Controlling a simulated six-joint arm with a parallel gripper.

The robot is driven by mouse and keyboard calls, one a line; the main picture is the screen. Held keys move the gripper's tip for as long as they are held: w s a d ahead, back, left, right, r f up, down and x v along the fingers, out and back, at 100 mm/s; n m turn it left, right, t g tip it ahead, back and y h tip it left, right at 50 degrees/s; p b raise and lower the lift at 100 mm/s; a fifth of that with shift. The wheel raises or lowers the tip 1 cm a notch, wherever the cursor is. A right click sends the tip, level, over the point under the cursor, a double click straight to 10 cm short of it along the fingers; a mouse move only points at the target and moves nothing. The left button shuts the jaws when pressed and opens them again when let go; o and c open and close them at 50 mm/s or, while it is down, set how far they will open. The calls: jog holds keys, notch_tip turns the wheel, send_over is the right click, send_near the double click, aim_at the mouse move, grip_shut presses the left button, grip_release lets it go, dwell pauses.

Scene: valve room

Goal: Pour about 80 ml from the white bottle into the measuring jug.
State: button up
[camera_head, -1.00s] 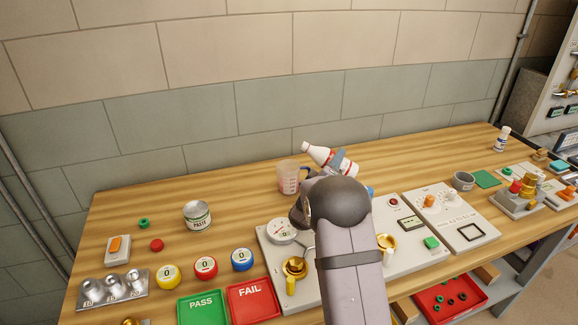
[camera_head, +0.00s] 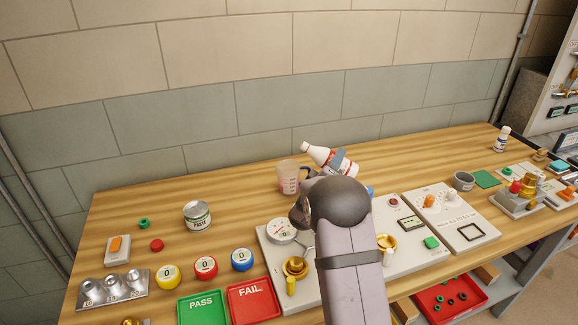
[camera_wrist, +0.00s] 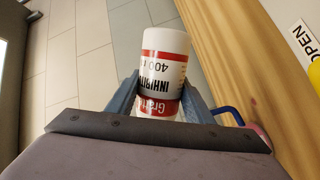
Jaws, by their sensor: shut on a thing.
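The white bottle (camera_head: 316,152) with a red-banded label is tilted, its neck pointing left and a little up, near the rim of the measuring jug. My gripper (camera_head: 337,160) is shut on the bottle's body and holds it above the bench. In the wrist view the bottle (camera_wrist: 165,45) shows its base end and label between the jaws (camera_wrist: 160,95). The clear measuring jug (camera_head: 288,178) stands upright on the bench, left of and below the bottle, with a reddish tint in its lower part. I see no stream, and the liquid level is too small to read.
The paste tin (camera_head: 197,214) stands left of the jug. A panel with a dial gauge (camera_head: 282,231) lies in front of it. The PASS tray (camera_head: 202,307) and FAIL tray (camera_head: 252,299) are at the front edge. Bare bench lies between tin and jug.

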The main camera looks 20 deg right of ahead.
aim_at(322, 154)
jog(key=shift+r, duration=0.1)
dwell(0.6)
jog(key=shift+w+a+r+m+y+p, duration=0.3)
jog(key=shift+a+r+m+p, duration=0.3)
jog(key=shift+m, duration=0.4)
jog(key=m, duration=0.1)
jog(key=w+a+m, duration=0.1)
jog(key=shift+r+m+y, duration=0.3)
jog(key=shift+r, duration=0.05)
jog(key=m+b, duration=0.1)
jog(key=m, duration=0.2)
jog(key=shift+y, duration=0.4)
jog(key=shift+a+r+m+y, duration=0.15)
jog(key=shift+r+m+y, duration=0.15)
jog(key=shift+r+m, duration=0.5)
jog(key=shift+f+m+b, duration=0.2)
jog(key=shift+m+b, duration=0.1)
jog(key=shift+b, duration=0.15)
jog(key=shift+w+a+m+y+b, duration=0.15)
jog(key=shift+m+y+b, duration=0.15)
jog(key=shift+m+b, duration=0.25)
jog(key=shift+r, duration=0.1)
